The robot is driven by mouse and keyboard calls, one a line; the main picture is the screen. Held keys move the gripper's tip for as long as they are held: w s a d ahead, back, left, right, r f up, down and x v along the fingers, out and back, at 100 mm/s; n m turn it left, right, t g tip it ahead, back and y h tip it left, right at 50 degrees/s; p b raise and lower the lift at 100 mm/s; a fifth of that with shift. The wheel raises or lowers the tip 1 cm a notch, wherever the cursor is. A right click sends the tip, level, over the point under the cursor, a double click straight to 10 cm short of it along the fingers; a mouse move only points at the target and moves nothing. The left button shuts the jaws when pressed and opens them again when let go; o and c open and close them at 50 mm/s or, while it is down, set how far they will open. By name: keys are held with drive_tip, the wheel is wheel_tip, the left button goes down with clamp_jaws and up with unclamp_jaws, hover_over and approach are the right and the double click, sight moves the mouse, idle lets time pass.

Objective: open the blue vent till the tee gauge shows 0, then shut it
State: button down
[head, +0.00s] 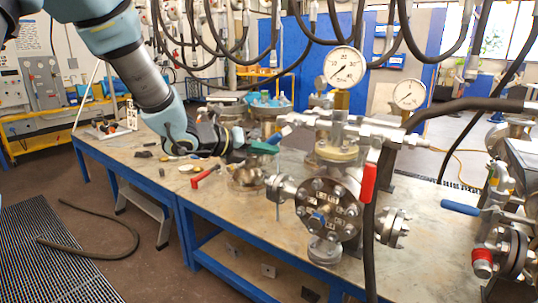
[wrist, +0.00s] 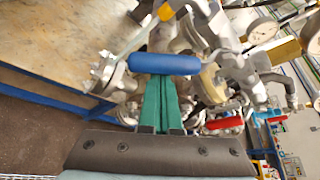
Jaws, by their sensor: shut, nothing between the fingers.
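In the wrist view the blue handle (wrist: 165,63) lies across the picture just beyond my fingertips. My gripper (head: 262,147) has green fingers, shut together and empty, close to the handle. In the wrist view my gripper (wrist: 161,80) meets the handle's lower edge; I cannot tell whether it touches. A round white gauge (head: 345,66) stands above the tee, its needle pointing lower left; the value is too small to read surely. A second gauge (head: 409,94) stands to its right.
A red handle (head: 369,182) hangs at the vessel's front. Another red handle (head: 207,176) is on a low fitting on the table (head: 150,155). A different blue handle (head: 460,207) is on the right-hand pipework. Black hoses hang overhead.

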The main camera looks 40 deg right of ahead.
drive_tip(key=shift+w, duration=0.1)
drive_tip(key=shift+w+a+r+m+t+y+b, duration=0.1)
drive_tip(key=shift+w+r+m+t+y+b, duration=0.15)
drive_tip(key=shift+w+r+m+t+b, duration=0.85)
drive_tip(key=shift+s+a+r+m+t+y+b, duration=0.25)
drive_tip(key=shift+r+m+b, duration=0.4)
drive_tip(key=shift+b, duration=1.3)
drive_tip(key=shift+w+r+m+t+y+b, duration=0.4)
drive_tip(key=shift+r+m+t+b, duration=0.45)
drive_tip(key=shift+b, duration=0.7)
drive_tip(key=shift+f, duration=0.1)
